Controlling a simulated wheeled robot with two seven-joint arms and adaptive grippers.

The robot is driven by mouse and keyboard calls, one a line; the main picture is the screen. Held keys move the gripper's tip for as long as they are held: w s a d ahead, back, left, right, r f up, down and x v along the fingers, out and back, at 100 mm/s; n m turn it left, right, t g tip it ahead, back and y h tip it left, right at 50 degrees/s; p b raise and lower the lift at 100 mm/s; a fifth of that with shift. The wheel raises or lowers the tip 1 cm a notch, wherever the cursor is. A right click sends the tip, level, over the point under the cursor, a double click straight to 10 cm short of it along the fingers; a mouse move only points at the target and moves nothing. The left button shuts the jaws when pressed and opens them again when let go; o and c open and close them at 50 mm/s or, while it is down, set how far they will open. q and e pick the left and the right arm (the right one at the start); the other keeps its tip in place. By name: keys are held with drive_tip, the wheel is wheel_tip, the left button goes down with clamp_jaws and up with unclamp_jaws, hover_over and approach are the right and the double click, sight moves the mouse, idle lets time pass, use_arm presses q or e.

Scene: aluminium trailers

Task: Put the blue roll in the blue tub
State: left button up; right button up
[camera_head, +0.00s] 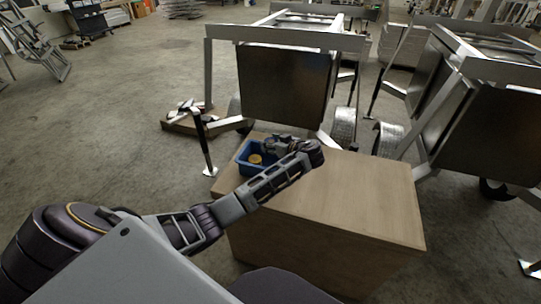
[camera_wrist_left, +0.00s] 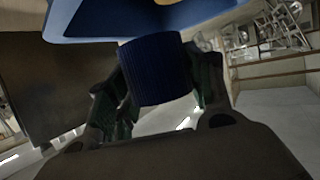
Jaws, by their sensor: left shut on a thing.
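The blue tub (camera_head: 245,164) stands on the far left part of the wooden box top, with a round yellowish thing (camera_head: 256,159) inside it. In the left wrist view the tub (camera_wrist_left: 95,22) fills the upper edge. My left gripper (camera_head: 276,141) is at the tub's right far side in the head view, and its hand hides part of the tub. In the left wrist view the left gripper (camera_wrist_left: 163,88) is shut on the blue roll (camera_wrist_left: 157,70), a ribbed cylinder close to the tub wall. I cannot tell whether the roll touches the tub. My right gripper is out of view.
The wooden box top (camera_head: 350,195) is bare to the right of the tub. Aluminium trailers (camera_head: 285,85) stand behind it and to the right (camera_head: 490,110). A low wooden tray (camera_head: 185,122) with small things lies on the floor to the left.

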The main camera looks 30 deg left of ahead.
use_arm(q)
drive_tip(key=shift+f, duration=0.8)
drive_tip(key=shift+f, duration=1.85)
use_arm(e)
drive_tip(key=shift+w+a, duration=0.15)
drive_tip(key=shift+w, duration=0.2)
use_arm(q)
drive_tip(key=shift+f, duration=0.15)
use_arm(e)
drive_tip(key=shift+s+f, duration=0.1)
use_arm(q)
drive_tip(key=shift+f+b, duration=0.15)
drive_tip(key=shift+b, duration=0.15)
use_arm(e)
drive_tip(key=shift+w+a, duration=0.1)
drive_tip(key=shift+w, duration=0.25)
use_arm(q)
drive_tip(key=shift+f, duration=0.1)
drive_tip(key=shift+s+f, duration=0.1)
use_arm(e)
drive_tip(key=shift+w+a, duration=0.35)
use_arm(q)
drive_tip(key=shift+f, duration=0.1)
